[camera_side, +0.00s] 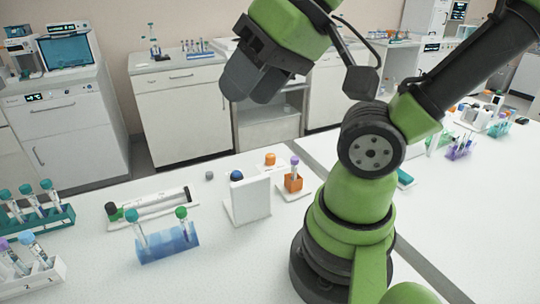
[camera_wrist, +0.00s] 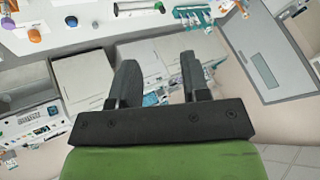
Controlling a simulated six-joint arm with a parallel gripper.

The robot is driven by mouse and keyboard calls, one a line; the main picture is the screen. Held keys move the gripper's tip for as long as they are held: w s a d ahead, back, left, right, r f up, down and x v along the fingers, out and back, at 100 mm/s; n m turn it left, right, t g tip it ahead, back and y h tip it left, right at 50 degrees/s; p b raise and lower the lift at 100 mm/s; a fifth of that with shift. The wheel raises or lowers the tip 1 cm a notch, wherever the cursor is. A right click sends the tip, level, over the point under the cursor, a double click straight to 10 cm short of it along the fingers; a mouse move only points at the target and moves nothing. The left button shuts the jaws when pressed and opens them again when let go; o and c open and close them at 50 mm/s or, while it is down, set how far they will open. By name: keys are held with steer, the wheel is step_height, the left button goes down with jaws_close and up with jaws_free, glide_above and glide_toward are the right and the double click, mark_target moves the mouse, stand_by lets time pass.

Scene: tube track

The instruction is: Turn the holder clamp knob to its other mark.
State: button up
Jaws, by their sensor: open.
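My gripper (camera_side: 252,82) hangs high above the back of the bench, apart from everything on it. In the wrist view its two dark fingers (camera_wrist: 160,82) are spread with nothing between them. An orange block (camera_side: 293,184) on the bench holds a purple-capped tube upright. A small orange knob-like piece (camera_side: 270,158) is behind it. A white upright stand (camera_side: 250,198) has a dark blue round knob (camera_side: 237,175) at its top left. I cannot tell which of these is the holder clamp knob, and no marks are readable.
A white tray with a horizontal tube (camera_side: 150,208) and a small grey piece (camera_side: 209,175) lie left of the stand. A blue rack (camera_side: 168,245) with green-capped tubes is in front. More racks (camera_side: 40,217) stand at left. Bench between them is clear.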

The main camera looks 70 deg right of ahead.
steer(key=shift+o, duration=1.1)
steer(key=shift+w, duration=0.1)
steer(key=w+d+g+h, duration=0.2)
steer(key=w+d, duration=0.4)
steer(key=w, duration=0.1)
steer(key=m+g, duration=0.2)
steer(key=g, duration=0.3)
glide_above(271, 155)
step_height(271, 155, down, 21)
step_height(271, 155, down, 10)
steer(key=shift+a+r, duration=0.1)
steer(key=c, duration=0.9)
